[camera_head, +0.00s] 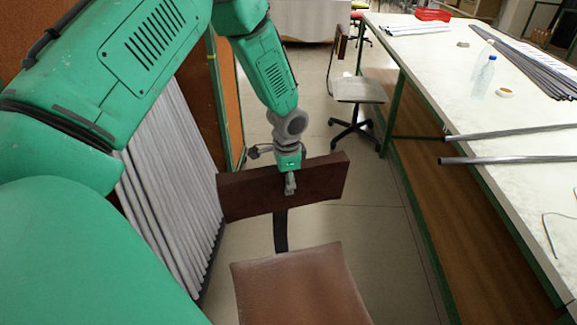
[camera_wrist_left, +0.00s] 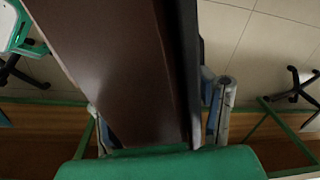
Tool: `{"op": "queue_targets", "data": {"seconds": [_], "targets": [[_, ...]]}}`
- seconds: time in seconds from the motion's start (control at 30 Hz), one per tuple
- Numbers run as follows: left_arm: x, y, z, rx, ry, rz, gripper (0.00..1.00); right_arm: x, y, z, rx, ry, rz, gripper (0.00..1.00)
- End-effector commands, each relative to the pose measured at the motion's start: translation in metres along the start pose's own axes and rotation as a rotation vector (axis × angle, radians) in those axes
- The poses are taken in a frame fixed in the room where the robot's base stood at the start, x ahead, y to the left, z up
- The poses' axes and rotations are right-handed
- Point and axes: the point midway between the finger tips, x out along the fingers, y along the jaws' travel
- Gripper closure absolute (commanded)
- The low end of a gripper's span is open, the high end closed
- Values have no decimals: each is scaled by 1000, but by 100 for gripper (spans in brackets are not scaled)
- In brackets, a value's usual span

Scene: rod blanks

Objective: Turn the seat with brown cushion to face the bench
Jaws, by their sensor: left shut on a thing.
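The seat has a brown cushion (camera_head: 298,285) at the bottom middle of the head view and a dark brown backrest (camera_head: 245,193) beyond it, joined by a black upright (camera_head: 281,231). The cushion lies on the near side of the backrest, so the seat faces toward me, with the bench (camera_head: 470,110) along its right. My left gripper (camera_head: 290,186) is shut on the top edge of the backrest near its middle. In the left wrist view, the backrest (camera_wrist_left: 115,60) runs between the two fingers. The seat's base is hidden. My right gripper is not in view.
Long grey rods (camera_head: 165,170) lean against an orange panel at the left, close to the seat. A second chair (camera_head: 357,90) stands beyond, by the bench. Two rods (camera_head: 510,159) stick out over the bench's near edge. Tiled floor (camera_head: 385,220) is free between seat and bench.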

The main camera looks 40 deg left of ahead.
Motion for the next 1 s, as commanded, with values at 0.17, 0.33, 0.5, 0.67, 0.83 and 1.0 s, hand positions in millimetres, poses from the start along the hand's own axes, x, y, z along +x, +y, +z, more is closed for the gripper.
{"op": "queue_targets", "data": {"seconds": [0.17, 0.33, 0.5, 0.67, 0.83, 1.0], "targets": [[-5, -2, -5, 1, 10, -7, 100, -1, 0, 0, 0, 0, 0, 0], [-5, -1, -6, 1, 10, -7, 100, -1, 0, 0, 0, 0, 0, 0], [-6, -1, -6, 1, 10, -7, 100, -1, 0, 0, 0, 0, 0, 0], [-5, -1, -6, 1, 10, -7, 100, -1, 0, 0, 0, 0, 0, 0], [-5, -1, -6, 1, 11, -7, 100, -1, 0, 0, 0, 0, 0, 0], [-4, -1, -5, 1, 9, -6, 36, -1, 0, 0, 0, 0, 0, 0]]}}
